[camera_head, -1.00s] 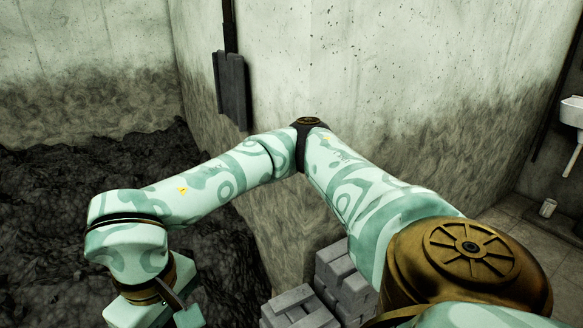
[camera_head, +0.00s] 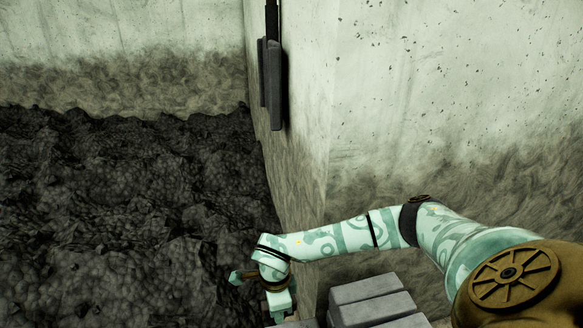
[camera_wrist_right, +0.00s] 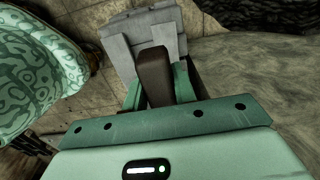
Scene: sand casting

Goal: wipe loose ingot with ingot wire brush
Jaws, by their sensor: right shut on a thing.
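In the right wrist view my right gripper (camera_wrist_right: 158,82) is shut on a dark brown block-shaped handle (camera_wrist_right: 154,72), which I take for the ingot wire brush. Its bristles are not visible. Grey ingots (camera_wrist_right: 118,32) lie just beyond the handle, and from this view I cannot tell whether the brush touches them. In the head view my right arm reaches in from the right and bends down at the lower middle, where the brush is not clearly seen. Grey ingots (camera_head: 370,302) show at the bottom edge, to the right of my wrist. I cannot single out the loose ingot. My left gripper is not in view.
A concrete wall corner (camera_head: 320,150) stands behind my right arm. A dark, lumpy heap (camera_head: 120,210) fills the left. A dark long-handled tool (camera_head: 272,85) hangs on the wall. Tiled floor (camera_wrist_right: 75,130) shows around the ingots in the wrist view.

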